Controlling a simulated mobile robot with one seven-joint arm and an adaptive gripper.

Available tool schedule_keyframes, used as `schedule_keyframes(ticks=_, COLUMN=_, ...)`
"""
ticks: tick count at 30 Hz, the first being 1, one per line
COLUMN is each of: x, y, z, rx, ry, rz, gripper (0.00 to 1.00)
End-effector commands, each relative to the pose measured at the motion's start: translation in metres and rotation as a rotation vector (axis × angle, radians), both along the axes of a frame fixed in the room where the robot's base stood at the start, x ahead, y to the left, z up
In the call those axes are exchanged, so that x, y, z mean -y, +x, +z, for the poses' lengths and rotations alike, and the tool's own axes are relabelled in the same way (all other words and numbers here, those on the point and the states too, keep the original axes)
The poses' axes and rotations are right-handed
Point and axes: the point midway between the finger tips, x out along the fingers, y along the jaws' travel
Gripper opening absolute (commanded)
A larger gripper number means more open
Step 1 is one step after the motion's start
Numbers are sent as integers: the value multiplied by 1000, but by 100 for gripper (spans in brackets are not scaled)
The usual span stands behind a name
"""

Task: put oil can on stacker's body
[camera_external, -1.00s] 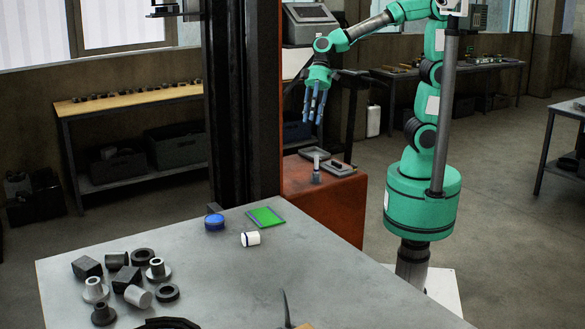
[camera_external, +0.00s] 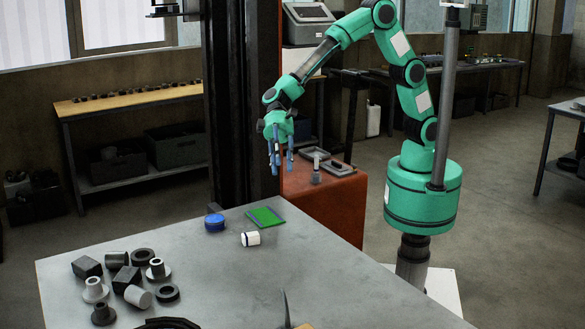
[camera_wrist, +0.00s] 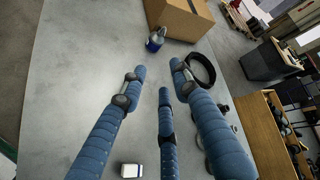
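A blue and grey can (camera_wrist: 155,41), which looks like the oil can, stands on the table beside a cardboard box in the wrist view. In the external view only a thin dark spout (camera_external: 286,306), probably its own, rises at the bottom edge. The stacker's orange-red body (camera_external: 328,212) stands behind the table, with small items on top. My gripper (camera_external: 282,168) is above the far table edge, near the stacker's mast. In the wrist view its three blue fingers (camera_wrist: 159,76) are spread and empty, well apart from the can.
A cardboard box (camera_wrist: 183,18) and a black ring (camera_wrist: 200,70) lie near the can. The table's middle is clear.

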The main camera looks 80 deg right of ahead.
Motion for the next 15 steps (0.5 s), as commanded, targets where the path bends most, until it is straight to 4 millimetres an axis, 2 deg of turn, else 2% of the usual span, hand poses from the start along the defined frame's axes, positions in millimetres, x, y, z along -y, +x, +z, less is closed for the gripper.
schedule_keyframes(ticks=3, x=-40, y=-4, z=-19, rx=-52, ry=30, rz=-2, gripper=30)
schedule_keyframes(ticks=11, x=-119, y=-17, z=-62, rx=-155, ry=97, rz=-23, gripper=30)
schedule_keyframes(ticks=15, x=-159, y=-27, z=-92, rx=-212, ry=124, rz=-40, gripper=30)
